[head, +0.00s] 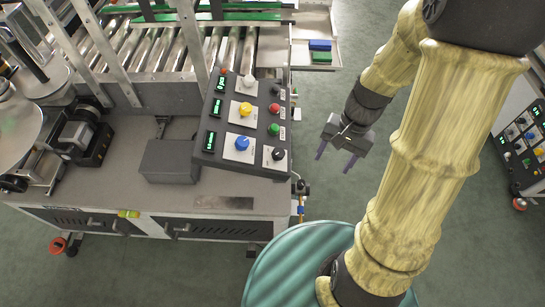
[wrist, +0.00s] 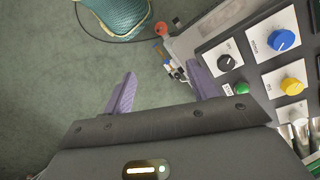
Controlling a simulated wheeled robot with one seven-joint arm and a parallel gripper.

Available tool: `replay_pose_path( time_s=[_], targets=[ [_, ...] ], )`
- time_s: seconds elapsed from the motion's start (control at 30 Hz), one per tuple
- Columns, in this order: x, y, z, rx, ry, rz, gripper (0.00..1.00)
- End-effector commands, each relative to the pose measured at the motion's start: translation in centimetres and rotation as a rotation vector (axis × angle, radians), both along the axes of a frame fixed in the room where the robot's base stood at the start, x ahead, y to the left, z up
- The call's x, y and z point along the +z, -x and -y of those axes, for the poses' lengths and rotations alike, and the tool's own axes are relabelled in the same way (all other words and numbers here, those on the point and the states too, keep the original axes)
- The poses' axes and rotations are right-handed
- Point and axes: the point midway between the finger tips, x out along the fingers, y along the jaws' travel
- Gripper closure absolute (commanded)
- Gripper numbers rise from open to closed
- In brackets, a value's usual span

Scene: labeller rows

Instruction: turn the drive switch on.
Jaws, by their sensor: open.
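A dark control panel (head: 214,165) sits on the machine's near right corner. A black knob on a white plate (head: 278,153) is at its lower right and also shows in the wrist view (wrist: 227,62).
The panel also has a blue knob (head: 242,143), a yellow knob (head: 246,108), a green button (head: 273,128), a red button (head: 274,108) and small displays. A grey box (head: 170,162) stands left of it. Another panel (head: 522,140) is at the far right. Open floor lies around my gripper.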

Motion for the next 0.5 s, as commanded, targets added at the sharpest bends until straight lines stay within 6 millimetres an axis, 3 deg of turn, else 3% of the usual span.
replay_pose_path(
  time_s=[0.03, 0.1, 0.27, 0.5],
  targets=[
    [-2.3, -0.3, 0.0, -0.069, -0.046, -0.07, 0.41],
    [-4.0, -0.7, -0.3, -0.16, -0.12, -0.162, 0.41],
    [-7.6, -2.2, -1.0, -0.365, -0.31, -0.357, 0.41],
    [-12.3, -6.0, -1.0, -0.642, -0.656, -0.607, 0.41]
  ],
)
